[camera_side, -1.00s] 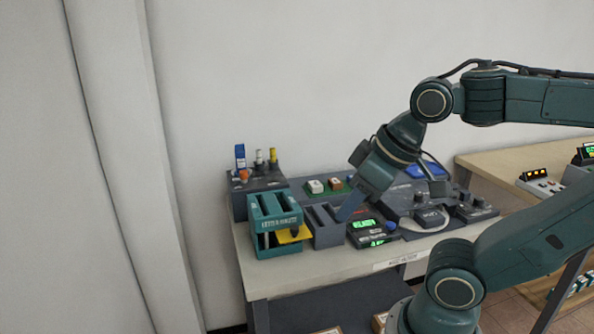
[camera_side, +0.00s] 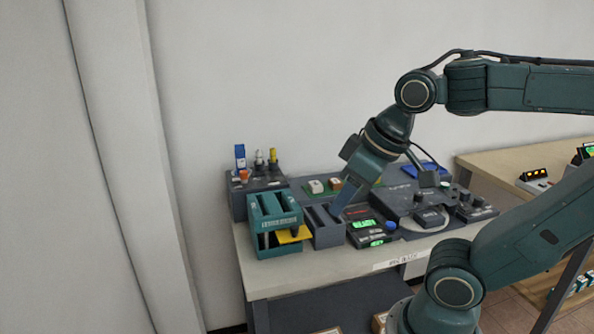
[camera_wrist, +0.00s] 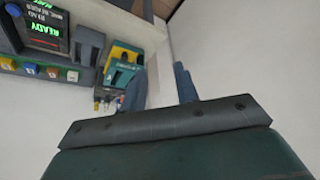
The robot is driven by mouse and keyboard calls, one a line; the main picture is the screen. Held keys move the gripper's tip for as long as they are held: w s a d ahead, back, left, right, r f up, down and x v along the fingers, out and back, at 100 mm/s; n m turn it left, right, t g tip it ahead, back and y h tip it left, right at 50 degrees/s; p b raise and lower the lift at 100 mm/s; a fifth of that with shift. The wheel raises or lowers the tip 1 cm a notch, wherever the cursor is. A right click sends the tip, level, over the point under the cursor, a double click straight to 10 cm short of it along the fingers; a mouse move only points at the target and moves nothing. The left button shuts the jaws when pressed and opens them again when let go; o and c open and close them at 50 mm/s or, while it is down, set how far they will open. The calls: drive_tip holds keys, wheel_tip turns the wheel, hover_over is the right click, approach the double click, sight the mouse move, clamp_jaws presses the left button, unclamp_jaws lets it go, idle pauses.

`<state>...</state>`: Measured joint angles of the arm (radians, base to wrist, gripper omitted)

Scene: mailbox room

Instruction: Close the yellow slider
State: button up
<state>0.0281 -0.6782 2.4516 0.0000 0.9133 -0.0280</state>
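The yellow slider (camera_side: 294,235) sticks out to the right from a teal box (camera_side: 275,248) at the left front of the table. It has a dark knob near its outer end. In the wrist view the yellow slider (camera_wrist: 122,52) shows near the top, beside the teal box (camera_wrist: 122,74). My gripper (camera_side: 333,213) is to the right of the slider, higher than it and apart from it, over a grey slotted holder. In the wrist view my gripper (camera_wrist: 158,85) has its two fingers apart with nothing between them.
The grey slotted holder (camera_side: 326,236) stands right beside the slider. A device with a green display (camera_side: 362,228) is to its right. A dark rack with coloured items (camera_side: 258,180) stands behind the teal box. The table's front strip (camera_side: 330,267) is clear.

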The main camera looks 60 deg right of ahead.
drive_tip(key=w+d+g, duration=0.3)
drive_tip(key=w+d, duration=0.2)
drive_tip(key=w, duration=0.4)
drive_tip(key=g, duration=0.2)
hover_over(294, 227)
wheel_tip(294, 227, down, 6)
drive_tip(key=shift+f, duration=0.1)
wheel_tip(294, 227, down, 14)
drive_tip(key=shift+r, duration=0.2)
idle(0.3)
clamp_jaws()
